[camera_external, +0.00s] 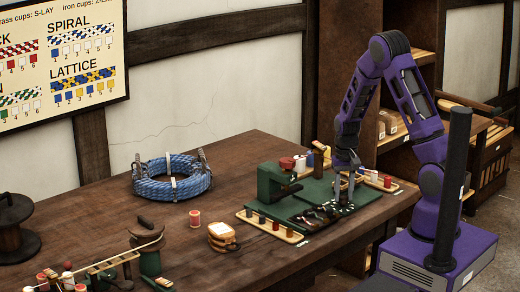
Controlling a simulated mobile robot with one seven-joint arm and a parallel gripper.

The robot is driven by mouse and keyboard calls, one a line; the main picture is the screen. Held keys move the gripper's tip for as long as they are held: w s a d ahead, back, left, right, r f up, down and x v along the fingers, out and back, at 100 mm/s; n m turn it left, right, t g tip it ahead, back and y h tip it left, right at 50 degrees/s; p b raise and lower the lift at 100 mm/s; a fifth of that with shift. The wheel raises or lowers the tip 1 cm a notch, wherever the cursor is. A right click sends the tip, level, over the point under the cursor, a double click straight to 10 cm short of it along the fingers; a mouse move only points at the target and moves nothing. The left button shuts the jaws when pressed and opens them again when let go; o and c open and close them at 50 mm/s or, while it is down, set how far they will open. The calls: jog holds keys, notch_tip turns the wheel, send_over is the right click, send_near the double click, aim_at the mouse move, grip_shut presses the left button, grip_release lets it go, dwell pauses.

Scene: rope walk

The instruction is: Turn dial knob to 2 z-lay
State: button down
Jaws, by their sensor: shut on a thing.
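My gripper (347,200) points straight down at the right part of the green board (312,190) on the wooden bench. Its fingers are shut on the dial knob, low over the board. The knob is hidden by the fingers and too small to make out. Small white marks show on the board around the fingertips. I cannot read the dial's labels or tell which setting it points to.
A green upright machine (264,181) stands left of my gripper. Wooden racks with coloured spools lie at the board's front (273,226) and right (378,180). A blue rope coil (172,187), a red spool (195,217) and a bread-like block (222,236) stand farther left.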

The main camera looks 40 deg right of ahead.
aim_at(343, 197)
jog(key=c, duration=0.5)
grip_release()
notch_tip(343, 197, up, 18)
jog(key=p, duration=0.2)
jog(key=shift+f, duration=0.25)
